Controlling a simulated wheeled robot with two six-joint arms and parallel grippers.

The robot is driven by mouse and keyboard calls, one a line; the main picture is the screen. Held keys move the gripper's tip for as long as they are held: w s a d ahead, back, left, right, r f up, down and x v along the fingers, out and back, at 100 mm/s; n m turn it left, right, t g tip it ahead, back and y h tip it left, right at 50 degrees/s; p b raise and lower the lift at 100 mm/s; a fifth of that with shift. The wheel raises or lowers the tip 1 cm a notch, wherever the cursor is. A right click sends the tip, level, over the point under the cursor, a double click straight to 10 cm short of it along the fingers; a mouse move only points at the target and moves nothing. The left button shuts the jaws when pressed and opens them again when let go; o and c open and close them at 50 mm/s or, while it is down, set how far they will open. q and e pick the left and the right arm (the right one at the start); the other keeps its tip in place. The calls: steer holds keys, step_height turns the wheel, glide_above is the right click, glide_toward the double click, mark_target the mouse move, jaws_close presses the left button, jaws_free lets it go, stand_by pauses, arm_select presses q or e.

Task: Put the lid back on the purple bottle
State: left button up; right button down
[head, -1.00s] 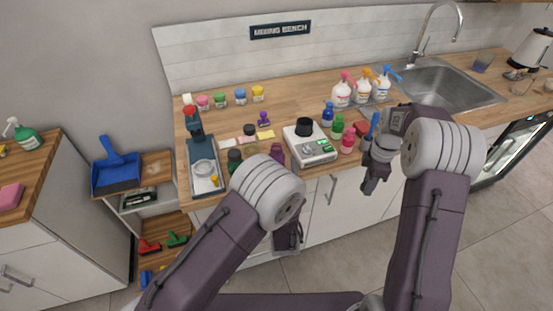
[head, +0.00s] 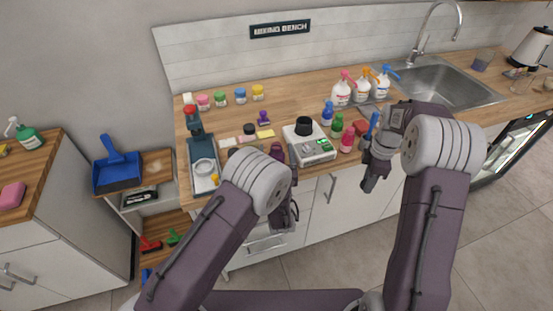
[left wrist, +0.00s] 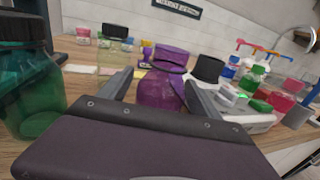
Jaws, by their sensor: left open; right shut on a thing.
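The purple bottle (head: 277,151) stands near the counter's front edge, left of the white scale. In the left wrist view the purple bottle (left wrist: 160,92) is upright between the fingers of my open left gripper (left wrist: 156,80); I cannot tell whether they touch it. My right gripper (head: 373,144) is shut on a slim blue thing (head: 373,122) above the counter's front edge.
The white scale (head: 318,152) with a black container (head: 304,126) is right of the bottle. A dark green bottle (left wrist: 28,85) stands close left of my left gripper. Several coloured bottles crowd the right, and spray bottles (head: 361,88) stand near the sink (head: 435,85).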

mark_target(276, 146)
arm_select(q)
steer(key=c, duration=1.4)
steer(key=shift+r, duration=0.1)
steer(key=shift+r, duration=1.95)
steer(key=d+r, duration=0.2)
steer(key=d, duration=0.1)
steer(key=s+d+r, duration=0.1)
steer(key=d+r, duration=0.1)
steer(key=d, duration=0.2)
steer(key=s+d+r, duration=0.1)
steer(key=d+r, duration=0.2)
steer(key=d, duration=0.1)
steer(key=shift+s+d, duration=0.15)
steer(key=shift+s, duration=0.1)
arm_select(e)
steer(key=shift+f, duration=0.2)
arm_select(q)
steer(key=o, duration=0.7)
jaws_close()
